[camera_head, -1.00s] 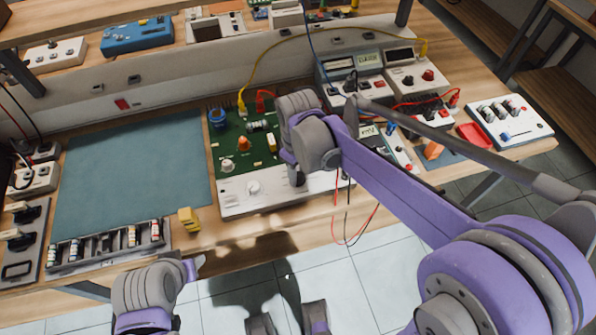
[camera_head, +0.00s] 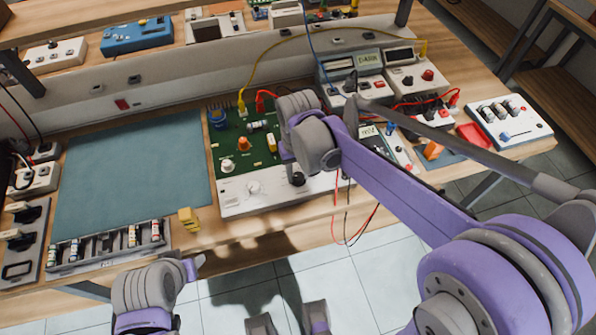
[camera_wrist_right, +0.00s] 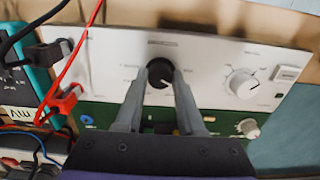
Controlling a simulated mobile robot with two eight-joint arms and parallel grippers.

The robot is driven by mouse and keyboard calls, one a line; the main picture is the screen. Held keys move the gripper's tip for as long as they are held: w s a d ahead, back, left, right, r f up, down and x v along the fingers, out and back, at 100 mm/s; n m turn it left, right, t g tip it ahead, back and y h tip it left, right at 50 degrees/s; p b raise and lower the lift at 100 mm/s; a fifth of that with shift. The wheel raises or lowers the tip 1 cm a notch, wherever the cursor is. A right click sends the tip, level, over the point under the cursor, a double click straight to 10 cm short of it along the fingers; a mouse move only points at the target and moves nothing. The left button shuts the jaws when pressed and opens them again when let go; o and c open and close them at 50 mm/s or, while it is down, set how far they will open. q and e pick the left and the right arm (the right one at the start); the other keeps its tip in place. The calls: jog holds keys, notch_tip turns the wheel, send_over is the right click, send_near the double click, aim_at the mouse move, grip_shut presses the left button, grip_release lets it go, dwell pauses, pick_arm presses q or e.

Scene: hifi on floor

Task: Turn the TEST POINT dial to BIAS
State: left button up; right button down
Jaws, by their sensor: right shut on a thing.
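A black dial (camera_wrist_right: 160,75) with a white pointer mark sits on a white panel (camera_wrist_right: 100,55) of the bench unit; the wrist view shows its lettering too small to read. It also shows in the head view (camera_head: 297,179), just below my right wrist. My right gripper (camera_wrist_right: 160,78) has its two grey fingers on either side of this dial, closed on it.
The green circuit board (camera_head: 240,150) with knobs and parts adjoins the panel. Red and black leads (camera_wrist_right: 75,60) run close to the gripper. Meters (camera_head: 355,75) stand behind.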

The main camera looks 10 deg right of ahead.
aim_at(298, 176)
jog(key=shift+m, duration=0.6)
jog(key=c, duration=0.5)
grip_release()
notch_tip(298, 176, up, 11)
jog(key=shift+f+p, duration=0.1)
jog(key=shift+p, duration=0.4)
jog(key=s+d+f+t+p, duration=0.1)
jog(key=s+d+f, duration=0.1)
jog(key=s, duration=0.3)
jog(key=s+d+f+t+p, duration=0.1)
jog(key=s+d+f+t, duration=0.1)
jog(key=s, duration=0.2)
jog(key=s+d+f+t+p, duration=0.1)
jog(key=s+d+f+t, duration=0.1)
jog(key=s, duration=0.3)
jog(key=shift+s+d+f+n, duration=0.2)
jog(key=shift+s+d+n, duration=0.1)
jog(key=shift+s+n, duration=0.1)
